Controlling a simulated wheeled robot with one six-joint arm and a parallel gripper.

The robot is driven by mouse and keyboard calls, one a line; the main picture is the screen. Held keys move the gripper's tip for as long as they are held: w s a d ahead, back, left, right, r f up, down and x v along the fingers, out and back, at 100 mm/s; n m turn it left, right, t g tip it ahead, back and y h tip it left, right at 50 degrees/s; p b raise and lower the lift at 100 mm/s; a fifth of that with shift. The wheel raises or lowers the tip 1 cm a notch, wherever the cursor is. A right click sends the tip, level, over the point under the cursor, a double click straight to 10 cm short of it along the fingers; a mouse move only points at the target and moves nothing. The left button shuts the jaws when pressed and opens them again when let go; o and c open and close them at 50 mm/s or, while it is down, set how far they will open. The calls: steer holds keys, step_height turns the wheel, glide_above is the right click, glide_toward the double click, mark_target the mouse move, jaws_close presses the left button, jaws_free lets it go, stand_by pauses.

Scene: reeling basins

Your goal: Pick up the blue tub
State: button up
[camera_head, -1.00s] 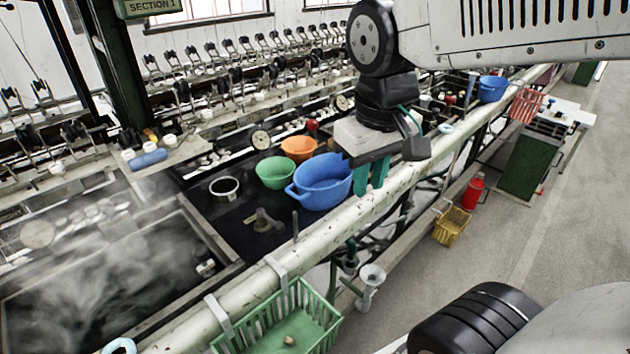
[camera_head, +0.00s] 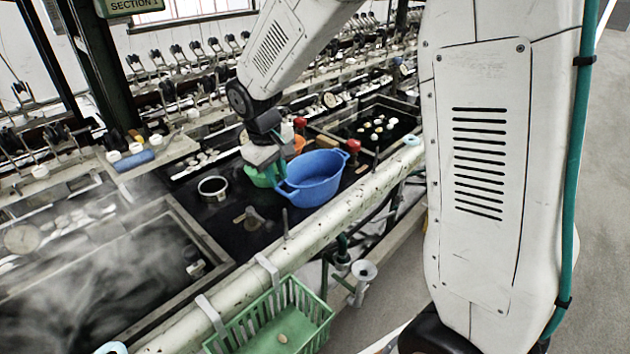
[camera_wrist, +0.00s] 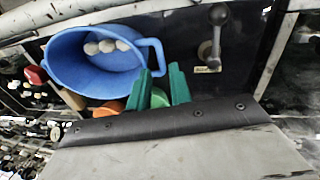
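The blue tub (camera_head: 322,185) stands upright on the dark worktop, with a loop handle at its left and right ends. In the wrist view, the tub (camera_wrist: 82,80) shows at upper left with several pale cocoons (camera_wrist: 107,46) inside. My gripper (camera_wrist: 159,70) has its two green fingers spread apart. Their tips are close to the tub's near handle, which lies in front of the gap between them; I cannot tell whether they touch it. In the head view my gripper is beside the tub's left handle, its fingertips mostly hidden.
A metal pot (camera_head: 213,189) and a lever (camera_head: 254,218) are to the left. The pale rail (camera_head: 330,226) runs along the front; steam rises at left.

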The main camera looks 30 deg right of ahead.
mark_target(282, 191)
steer(key=f, duration=0.2)
steer(key=d+f, duration=0.1)
steer(key=f, duration=0.1)
steer(key=shift+s+f, duration=0.1)
steer(key=shift+f, duration=0.25)
steer(key=shift+a, duration=0.1)
jaws_close()
steer(key=shift+r, duration=0.1)
